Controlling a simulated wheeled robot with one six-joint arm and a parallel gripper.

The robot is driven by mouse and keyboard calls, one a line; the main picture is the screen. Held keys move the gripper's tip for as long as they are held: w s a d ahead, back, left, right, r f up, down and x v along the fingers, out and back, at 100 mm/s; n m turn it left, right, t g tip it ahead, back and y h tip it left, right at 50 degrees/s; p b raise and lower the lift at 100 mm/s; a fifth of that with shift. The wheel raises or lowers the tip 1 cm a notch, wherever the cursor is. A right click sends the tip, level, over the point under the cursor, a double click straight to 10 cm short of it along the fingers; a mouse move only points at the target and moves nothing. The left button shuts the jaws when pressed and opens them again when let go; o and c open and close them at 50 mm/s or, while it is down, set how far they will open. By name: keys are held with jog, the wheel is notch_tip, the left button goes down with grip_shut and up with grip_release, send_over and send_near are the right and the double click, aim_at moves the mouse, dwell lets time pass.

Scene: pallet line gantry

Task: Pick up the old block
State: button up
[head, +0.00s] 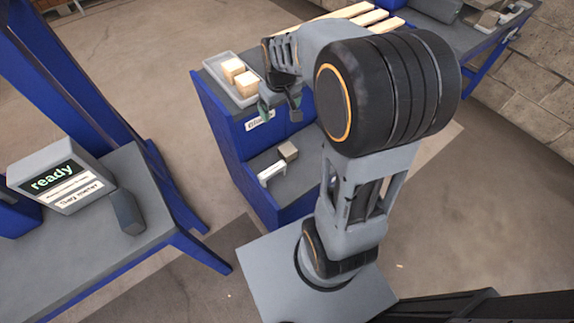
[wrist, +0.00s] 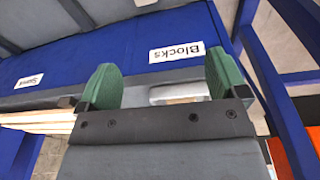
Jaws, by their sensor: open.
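Two pale wooden blocks (head: 240,77) sit in a grey tray (head: 215,68) on top of the blue cabinet. A duller, grey-brown block (head: 288,150), which looks like the old one, lies on the cabinet's lower shelf (head: 297,173). My gripper (head: 280,112) is near the cabinet's front edge, right of the tray and above the lower shelf. It is open, and its green fingers in the wrist view (wrist: 164,82) are wide apart with nothing held. A pale grey-white object (wrist: 180,92) shows beyond the fingers; I cannot tell which thing it is.
A white bracket-like piece (head: 271,173) lies on the lower shelf beside the dull block. A "Blocks" label (wrist: 177,54) is on the blue cabinet front. Wooden planks (head: 350,12) lie behind my arm. A grey bench (head: 120,235) with a "ready" display (head: 55,180) stands left.

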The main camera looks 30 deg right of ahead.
jog(key=g+b, duration=0.1)
jog(key=b, duration=0.5)
send_near(286, 148)
jog(key=shift+n, duration=0.3)
notch_tip(286, 148, down, 5)
jog(key=shift+w+d+f+b, duration=0.15)
jog(key=shift+d+f+b, duration=0.1)
jog(key=shift+b, duration=0.75)
jog(key=shift+f+b, duration=1.05)
jog(key=shift+f, duration=2.3)
jog(key=shift+r, duration=0.1)
jog(key=c, duration=1)
